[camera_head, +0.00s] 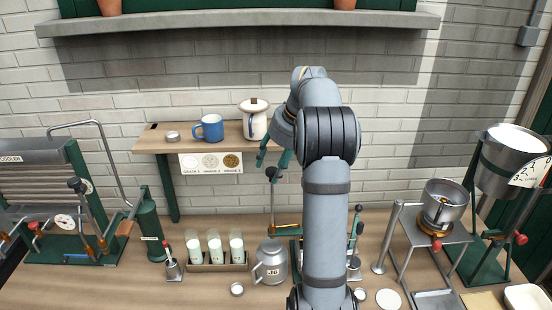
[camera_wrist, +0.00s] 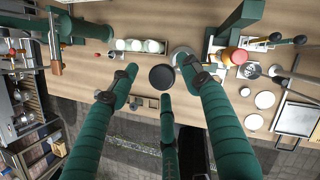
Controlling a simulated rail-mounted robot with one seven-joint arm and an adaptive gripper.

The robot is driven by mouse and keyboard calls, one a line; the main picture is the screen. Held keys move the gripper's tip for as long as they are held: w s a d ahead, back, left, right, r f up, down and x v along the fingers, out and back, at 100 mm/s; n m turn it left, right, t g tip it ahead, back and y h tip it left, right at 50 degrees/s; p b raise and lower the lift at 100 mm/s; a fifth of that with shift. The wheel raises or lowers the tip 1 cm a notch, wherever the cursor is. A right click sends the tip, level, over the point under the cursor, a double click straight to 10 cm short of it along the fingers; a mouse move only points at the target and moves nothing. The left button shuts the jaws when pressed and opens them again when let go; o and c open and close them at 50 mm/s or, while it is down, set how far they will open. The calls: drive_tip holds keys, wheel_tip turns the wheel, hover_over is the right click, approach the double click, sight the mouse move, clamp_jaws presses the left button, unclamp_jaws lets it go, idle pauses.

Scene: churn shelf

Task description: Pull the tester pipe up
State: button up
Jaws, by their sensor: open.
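A thin upright rod with a black knob (camera_head: 271,173) on top, which may be the tester pipe, stands on the counter behind the metal jug (camera_head: 270,262). A round black top (camera_wrist: 162,77), which appears to be the same knob, shows between my fingers in the wrist view. My gripper (camera_head: 272,158) has green fingers, is open and empty, and points down just above the knob. No contact is visible. My arm hides part of the green-based apparatus beside the rod.
A rack of white-filled bottles (camera_head: 217,250) and a small red-topped holder (camera_head: 173,262) stand left of the jug. A wooden shelf (camera_head: 155,140) with a blue mug (camera_head: 208,127) and white jar (camera_head: 254,122) is behind. A metal tube (camera_head: 386,238) stands at right.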

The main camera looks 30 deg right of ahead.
drive_tip(key=v, duration=1.1)
drive_tip(key=shift+r, duration=0.4)
drive_tip(key=shift+s, duration=0.1)
drive_tip(key=x, duration=1.3)
drive_tip(key=shift+s+d+f+b, duration=0.1)
drive_tip(key=shift+s+f+b, duration=0.1)
drive_tip(key=shift+b, duration=0.2)
drive_tip(key=shift+f+b, duration=0.3)
drive_tip(key=shift+r, duration=0.1)
